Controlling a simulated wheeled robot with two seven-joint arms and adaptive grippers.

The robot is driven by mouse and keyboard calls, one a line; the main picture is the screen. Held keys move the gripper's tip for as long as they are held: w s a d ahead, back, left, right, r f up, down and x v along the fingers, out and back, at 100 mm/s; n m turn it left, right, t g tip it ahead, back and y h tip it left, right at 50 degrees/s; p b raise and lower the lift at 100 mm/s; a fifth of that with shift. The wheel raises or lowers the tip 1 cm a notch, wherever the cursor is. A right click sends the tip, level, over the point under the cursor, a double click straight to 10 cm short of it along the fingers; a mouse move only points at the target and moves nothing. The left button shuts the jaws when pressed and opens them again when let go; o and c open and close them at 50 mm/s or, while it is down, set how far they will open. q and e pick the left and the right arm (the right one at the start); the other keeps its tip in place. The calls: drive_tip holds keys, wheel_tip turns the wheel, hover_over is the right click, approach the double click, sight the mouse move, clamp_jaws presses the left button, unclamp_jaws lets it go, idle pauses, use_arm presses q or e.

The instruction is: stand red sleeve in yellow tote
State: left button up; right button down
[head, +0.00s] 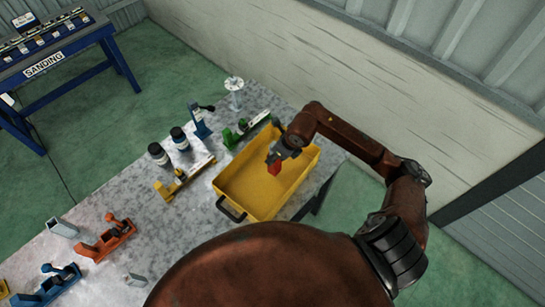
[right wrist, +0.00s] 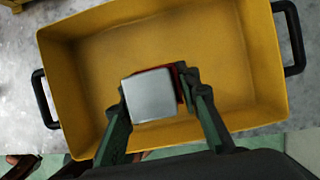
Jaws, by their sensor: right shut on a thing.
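The red sleeve (head: 274,168) is held by my right gripper (head: 272,157) over the inside of the yellow tote (head: 230,190). In the right wrist view the sleeve shows a pale grey square end (right wrist: 150,96) facing the camera, with a strip of red along its upper and right edges. The gripper's two fingers (right wrist: 160,104) are closed on either side of it. The tote (right wrist: 245,60) appears empty otherwise. I cannot tell whether the sleeve touches the tote floor. My left gripper is out of view.
The tote stands on a grey mottled table (head: 130,190) with black handles at its ends. A green tool (head: 247,128), a yellow tool (head: 184,178), dark jars (head: 158,154) and an orange plane (head: 108,240) lie nearby. A pale wall (head: 350,90) is behind.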

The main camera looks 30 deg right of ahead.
drive_tip(key=shift+w+d+f, duration=0.15)
drive_tip(key=shift+w+f, duration=0.4)
drive_tip(key=shift+f, duration=0.05)
drive_tip(key=shift+w+d+f, duration=0.15)
drive_tip(key=shift+w+f, duration=0.4)
drive_tip(key=shift+f, duration=0.05)
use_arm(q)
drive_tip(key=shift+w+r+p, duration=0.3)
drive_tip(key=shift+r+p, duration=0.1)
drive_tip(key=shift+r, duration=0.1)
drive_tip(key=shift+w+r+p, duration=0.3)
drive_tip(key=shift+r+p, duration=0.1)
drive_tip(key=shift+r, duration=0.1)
use_arm(e)
drive_tip(key=f, duration=0.4)
drive_tip(key=shift+w+d, duration=0.1)
drive_tip(key=shift+w, duration=0.15)
drive_tip(key=c, duration=1.9)
unclamp_jaws()
drive_tip(key=shift+f, duration=0.1)
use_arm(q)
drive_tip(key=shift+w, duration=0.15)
use_arm(e)
drive_tip(key=o, duration=0.4)
drive_tip(key=shift+o, duration=0.2)
